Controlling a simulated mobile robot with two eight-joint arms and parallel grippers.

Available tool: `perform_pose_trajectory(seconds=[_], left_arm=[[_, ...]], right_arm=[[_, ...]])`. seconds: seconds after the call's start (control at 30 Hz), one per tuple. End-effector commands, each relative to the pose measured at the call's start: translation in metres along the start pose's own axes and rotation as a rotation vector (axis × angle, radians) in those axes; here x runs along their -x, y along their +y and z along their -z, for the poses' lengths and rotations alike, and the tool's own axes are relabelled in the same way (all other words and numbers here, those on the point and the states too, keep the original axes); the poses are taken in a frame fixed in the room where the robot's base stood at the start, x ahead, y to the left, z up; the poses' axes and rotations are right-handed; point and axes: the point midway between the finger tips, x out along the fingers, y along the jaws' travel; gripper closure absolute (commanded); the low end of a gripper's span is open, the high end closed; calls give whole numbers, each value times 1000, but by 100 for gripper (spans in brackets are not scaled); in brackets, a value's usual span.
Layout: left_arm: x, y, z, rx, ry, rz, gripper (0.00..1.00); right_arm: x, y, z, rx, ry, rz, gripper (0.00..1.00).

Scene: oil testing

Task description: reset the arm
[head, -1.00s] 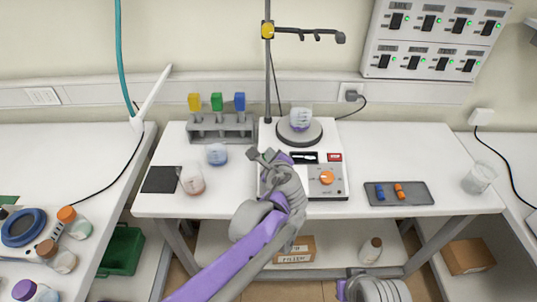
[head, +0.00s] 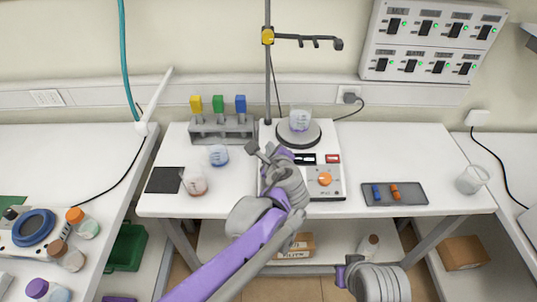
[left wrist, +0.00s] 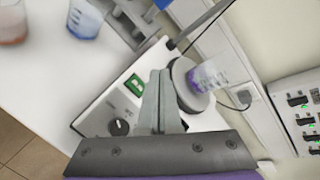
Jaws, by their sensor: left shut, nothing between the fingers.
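My left arm reaches in from the lower left in the head view. Its gripper (head: 259,150) is shut and empty, held in front of the hotplate stirrer (head: 330,190). In the left wrist view the closed fingers (left wrist: 160,100) point over the stirrer's panel.
A rack (head: 222,132) with yellow, green and blue items stands at the back left. Two beakers (head: 218,155) (head: 194,182) and a black pad (head: 164,180) are left of the stirrer. A grey tray (head: 394,194) and an empty beaker (head: 472,180) are right. A stand (head: 268,80) rises behind.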

Motion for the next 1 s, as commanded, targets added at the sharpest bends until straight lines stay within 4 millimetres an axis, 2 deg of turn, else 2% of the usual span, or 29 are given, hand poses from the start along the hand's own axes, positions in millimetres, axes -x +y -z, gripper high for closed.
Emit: perform_pose_trajectory(seconds=[0.77,0.87,0.97,1.0], left_arm=[[0,3,-1,10,0,-6,100],[3,22,-13,98,3,-48,100],[14,67,-36,319,4,-147,100],[22,91,-46,443,1,-201,100]], right_arm=[[-1,0,-1,0,-1,0,100],[-1,0,-1,0,-1,0,100],[-1,0,-1,0,-1,0,100],[-1,0,-1,0,-1,0,100]])
